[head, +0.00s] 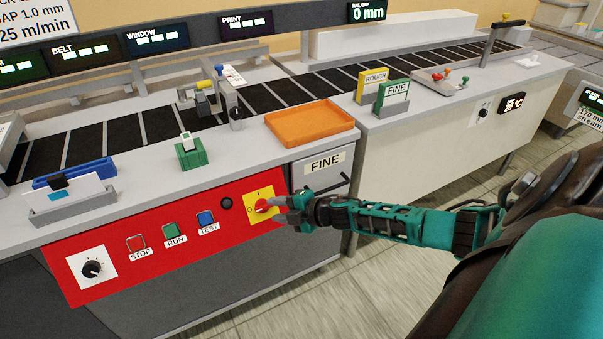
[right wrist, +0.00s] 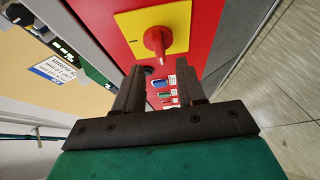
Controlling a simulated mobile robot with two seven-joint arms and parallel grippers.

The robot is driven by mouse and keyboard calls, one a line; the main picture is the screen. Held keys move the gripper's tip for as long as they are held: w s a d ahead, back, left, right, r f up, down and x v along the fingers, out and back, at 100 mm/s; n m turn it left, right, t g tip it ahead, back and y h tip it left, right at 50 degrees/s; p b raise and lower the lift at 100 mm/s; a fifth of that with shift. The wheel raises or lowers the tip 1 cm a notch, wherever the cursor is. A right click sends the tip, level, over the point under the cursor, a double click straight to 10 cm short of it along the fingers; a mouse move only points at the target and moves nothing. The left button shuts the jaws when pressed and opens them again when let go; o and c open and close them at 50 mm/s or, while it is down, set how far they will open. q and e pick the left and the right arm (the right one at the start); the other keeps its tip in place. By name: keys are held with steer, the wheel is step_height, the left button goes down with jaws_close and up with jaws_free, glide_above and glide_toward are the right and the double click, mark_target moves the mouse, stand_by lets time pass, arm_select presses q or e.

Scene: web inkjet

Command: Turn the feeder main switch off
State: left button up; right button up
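The feeder main switch is a red rotary knob (head: 263,205) on a yellow plate (head: 252,215), at the right end of the red panel. Marks I and O show on the plate in the head view. Which mark the knob points to is hard to tell. My right gripper (head: 273,211) is right at the knob from the right side. In the right wrist view its two fingers (right wrist: 160,82) are apart with nothing between them. The knob (right wrist: 156,41) shows just beyond the fingertips, and contact is not clear. My left gripper is not in view.
The red panel (head: 183,255) also holds STOP (head: 136,243), RUN (head: 172,232) and TEST (head: 206,219) buttons and a black dial (head: 92,268). An orange tray (head: 310,122) sits on the deck above.

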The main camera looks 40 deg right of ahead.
steer(key=v, duration=0.8)
steer(key=shift+s+r, duration=0.2)
steer(key=shift+s, duration=0.15)
